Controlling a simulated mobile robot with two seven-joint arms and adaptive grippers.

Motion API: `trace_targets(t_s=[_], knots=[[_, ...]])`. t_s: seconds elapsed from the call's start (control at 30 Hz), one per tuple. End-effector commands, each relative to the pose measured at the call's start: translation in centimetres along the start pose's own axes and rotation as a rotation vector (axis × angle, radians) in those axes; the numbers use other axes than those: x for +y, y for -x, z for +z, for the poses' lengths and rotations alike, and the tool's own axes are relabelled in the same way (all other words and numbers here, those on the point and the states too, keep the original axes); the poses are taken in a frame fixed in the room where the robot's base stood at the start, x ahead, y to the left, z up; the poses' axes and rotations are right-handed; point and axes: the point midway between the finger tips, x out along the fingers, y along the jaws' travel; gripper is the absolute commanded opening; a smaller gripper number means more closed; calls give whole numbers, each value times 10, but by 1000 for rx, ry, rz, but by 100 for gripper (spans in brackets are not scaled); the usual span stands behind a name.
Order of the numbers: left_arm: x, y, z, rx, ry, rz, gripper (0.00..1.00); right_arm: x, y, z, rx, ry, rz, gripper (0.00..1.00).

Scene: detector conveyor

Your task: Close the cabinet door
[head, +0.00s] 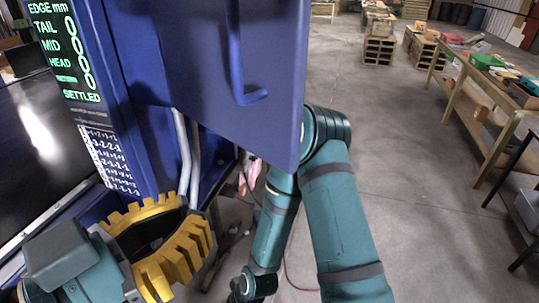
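The blue cabinet door (274,85) stands open at the top centre, with a bent blue handle (236,60) on its face. The blue cabinet (120,50) is to its left. Part of the inside shows below the door's lower edge, with pale pipes (185,150). My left gripper (200,222) has thick yellow ridged fingers, with a dark gap between them. It is open and empty at the lower left, below the door and apart from it in the picture. My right arm is bent beside and below the door's right edge, and its gripper is not in view.
A display panel (62,45) with green readings is on the cabinet's left side, above a dark conveyor surface (35,140). A wooden workbench (480,95) with coloured items stands at the right. Pallet stacks (380,50) are at the back. The floor right of my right arm is clear.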

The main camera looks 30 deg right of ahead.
Motion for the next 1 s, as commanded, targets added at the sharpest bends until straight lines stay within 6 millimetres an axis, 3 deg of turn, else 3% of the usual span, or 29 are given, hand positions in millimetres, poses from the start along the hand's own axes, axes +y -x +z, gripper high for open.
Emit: trace_targets(t_s=[0.23,0.6,0.8,1.0], knots=[[-1,-37,2,-4,4,-2,0,0,1,0,0,1,-1,0],[-1,-100,2,-1,2,-1,0,5,-16,2,0,1,2,0],[-1,-119,0,0,1,-2,0,6,-18,2,1,0,3,0],[-1,-124,0,1,0,-4,0,6,-18,2,1,0,3,0]])
